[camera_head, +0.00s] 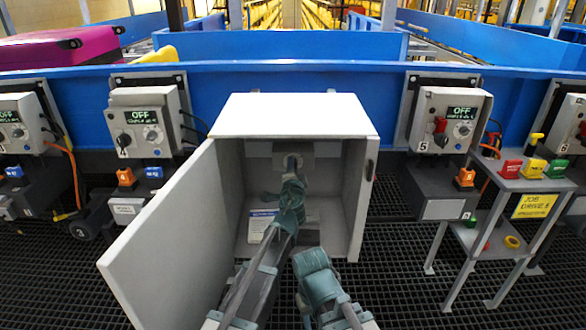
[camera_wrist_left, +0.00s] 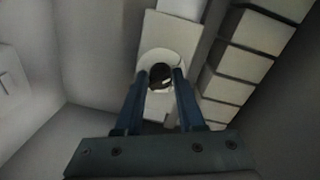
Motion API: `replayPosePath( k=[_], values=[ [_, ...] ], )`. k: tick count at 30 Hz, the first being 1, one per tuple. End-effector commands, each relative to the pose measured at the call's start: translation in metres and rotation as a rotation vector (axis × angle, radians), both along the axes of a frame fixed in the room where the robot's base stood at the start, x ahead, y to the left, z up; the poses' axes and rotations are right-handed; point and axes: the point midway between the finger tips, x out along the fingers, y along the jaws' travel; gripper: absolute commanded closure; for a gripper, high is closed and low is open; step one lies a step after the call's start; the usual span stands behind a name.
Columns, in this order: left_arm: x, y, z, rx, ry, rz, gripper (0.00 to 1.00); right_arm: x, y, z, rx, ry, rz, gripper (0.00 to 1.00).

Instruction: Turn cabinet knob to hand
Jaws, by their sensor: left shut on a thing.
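An open grey cabinet (camera_head: 363,200) stands ahead of me, its door (camera_head: 185,245) swung out to the left. My left gripper (camera_head: 291,163) reaches inside to a light plate on the back wall. In the left wrist view, the two blue fingers of my left gripper (camera_wrist_left: 160,78) are shut on a small dark knob (camera_wrist_left: 159,70). The knob sits at a pale round disc (camera_wrist_left: 160,57) on a light panel. In the head view the knob is hidden behind the gripper. My right arm shows outside, in front of the cabinet opening; its fingertips are hidden.
A labelled card (camera_head: 262,226) is inside the cabinet at lower left. Control boxes with OFF displays stand on both sides, left (camera_head: 147,122) and right (camera_head: 449,122). A small stand (camera_head: 478,232) with coloured buttons is at right. Blue conveyor rails (camera_head: 280,68) run behind.

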Motion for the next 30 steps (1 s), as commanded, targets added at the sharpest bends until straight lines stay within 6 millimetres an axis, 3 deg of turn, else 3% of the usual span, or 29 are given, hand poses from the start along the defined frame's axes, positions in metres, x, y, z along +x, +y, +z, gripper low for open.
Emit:
replayPosePath(
  k=[14, 15, 19, 30],
  values=[
    [0.0007, 0.0001, 0.0005, -0.014, 0.000, 0.000, 1.00, 0.0000, 0.0000, 0.0004, 0.000, 0.000, 0.000, 0.50],
    [0.0007, 0.0001, 0.0005, -0.014, 0.000, 0.000, 0.60, 0.0000, 0.0000, 0.0004, 0.000, 0.000, 0.000, 0.50],
    [0.0006, 0.0001, 0.0003, -0.013, 0.000, 0.000, 0.37, 0.0000, 0.0000, 0.0003, 0.000, 0.000, 0.000, 0.50],
    [-0.0010, 0.0008, 0.0002, -0.013, 0.000, 0.001, 0.34, 0.0000, 0.0000, 0.0002, 0.000, 0.000, 0.000, 0.50]
  ],
)
